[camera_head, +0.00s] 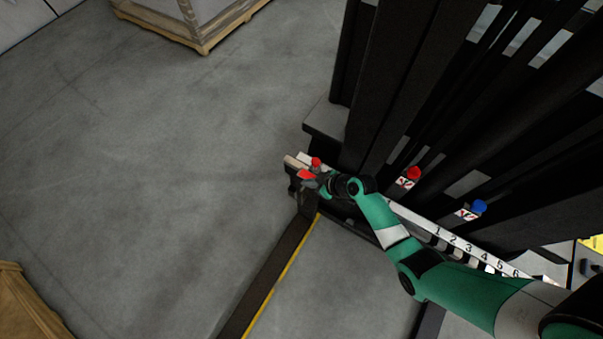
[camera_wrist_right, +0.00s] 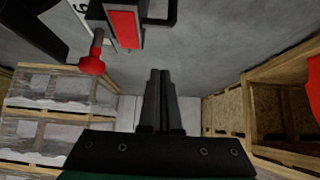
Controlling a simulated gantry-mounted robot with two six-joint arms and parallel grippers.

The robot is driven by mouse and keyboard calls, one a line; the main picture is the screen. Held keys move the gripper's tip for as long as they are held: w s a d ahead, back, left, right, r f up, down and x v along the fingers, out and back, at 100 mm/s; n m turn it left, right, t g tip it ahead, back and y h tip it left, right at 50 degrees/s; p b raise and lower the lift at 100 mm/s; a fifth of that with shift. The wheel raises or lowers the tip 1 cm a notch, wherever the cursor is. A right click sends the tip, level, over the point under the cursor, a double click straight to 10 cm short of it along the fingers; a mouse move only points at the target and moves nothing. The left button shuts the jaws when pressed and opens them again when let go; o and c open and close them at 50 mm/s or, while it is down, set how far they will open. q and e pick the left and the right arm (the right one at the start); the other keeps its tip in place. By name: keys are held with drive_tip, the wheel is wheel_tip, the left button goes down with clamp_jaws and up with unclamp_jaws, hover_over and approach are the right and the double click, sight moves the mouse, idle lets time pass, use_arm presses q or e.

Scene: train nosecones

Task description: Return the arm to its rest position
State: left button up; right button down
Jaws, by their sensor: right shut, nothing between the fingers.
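My right gripper (camera_head: 313,184) is small and dark there, beside a red knob (camera_head: 315,161) and a red block (camera_head: 305,174). In the right wrist view, the black fingers of the gripper (camera_wrist_right: 160,78) are together and hold nothing. A red knob (camera_wrist_right: 92,64) and a red block (camera_wrist_right: 124,30) show at upper left of that view, apart from the fingertips in the picture. My left gripper is not in view.
Black upright panels (camera_head: 430,80) crowd the right. The white numbered strip (camera_head: 450,238) runs under my arm, with another red knob (camera_head: 413,173) and a blue knob (camera_head: 479,207) behind it. A pallet (camera_head: 205,44) and wooden crate (camera_head: 25,310) stand left. Grey floor (camera_head: 150,150) is free.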

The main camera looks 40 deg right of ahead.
drive_tip(key=shift+s, duration=0.25)
drive_tip(key=shift+w, duration=0.15)
